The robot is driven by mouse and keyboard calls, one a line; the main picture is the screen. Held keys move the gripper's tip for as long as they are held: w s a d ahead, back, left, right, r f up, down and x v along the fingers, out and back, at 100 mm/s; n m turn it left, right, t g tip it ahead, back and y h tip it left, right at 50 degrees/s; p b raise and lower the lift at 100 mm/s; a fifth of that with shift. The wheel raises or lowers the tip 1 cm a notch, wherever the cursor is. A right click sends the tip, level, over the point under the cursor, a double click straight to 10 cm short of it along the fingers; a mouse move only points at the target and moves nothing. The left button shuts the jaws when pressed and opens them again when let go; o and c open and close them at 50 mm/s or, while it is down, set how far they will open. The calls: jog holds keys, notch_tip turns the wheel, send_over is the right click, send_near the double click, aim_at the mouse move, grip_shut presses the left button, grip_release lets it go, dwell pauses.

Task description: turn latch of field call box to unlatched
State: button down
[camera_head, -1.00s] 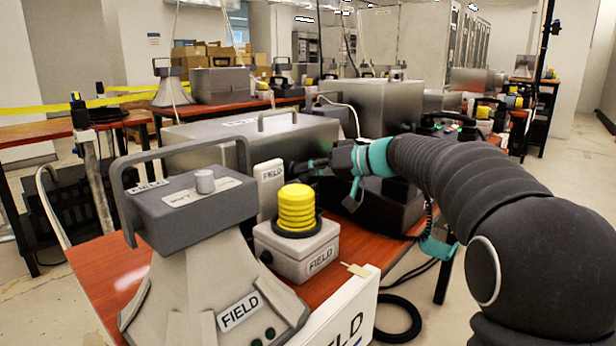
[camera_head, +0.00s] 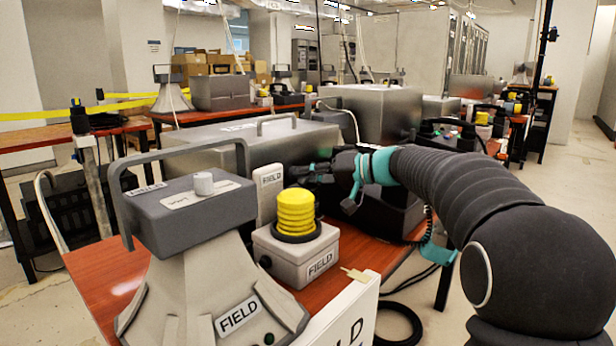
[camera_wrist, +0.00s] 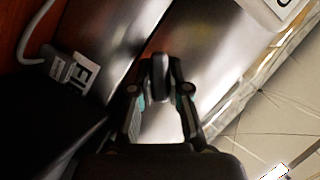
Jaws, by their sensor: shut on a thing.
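The field call box (camera_head: 245,150) is a wide grey metal case with a handle on its lid, standing at the back of the red table. Its bare metal face also fills the wrist view (camera_wrist: 205,50). My gripper (camera_head: 296,172) reaches in from the right to the front of the case. In the wrist view, my gripper's (camera_wrist: 159,88) two fingers are shut on a dark oblong latch (camera_wrist: 158,72). The latch's angle and its mount are partly hidden by the fingers.
A yellow beacon on a grey FIELD box (camera_head: 297,245) stands close in front of my gripper. A white FIELD unit (camera_head: 268,190) is just left of it. A grey horn-shaped FIELD unit (camera_head: 195,265) stands at the front left. Dark equipment (camera_head: 395,215) lies under my wrist.

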jog(key=c, duration=1.1)
grip_release()
jog(key=v, duration=1.2)
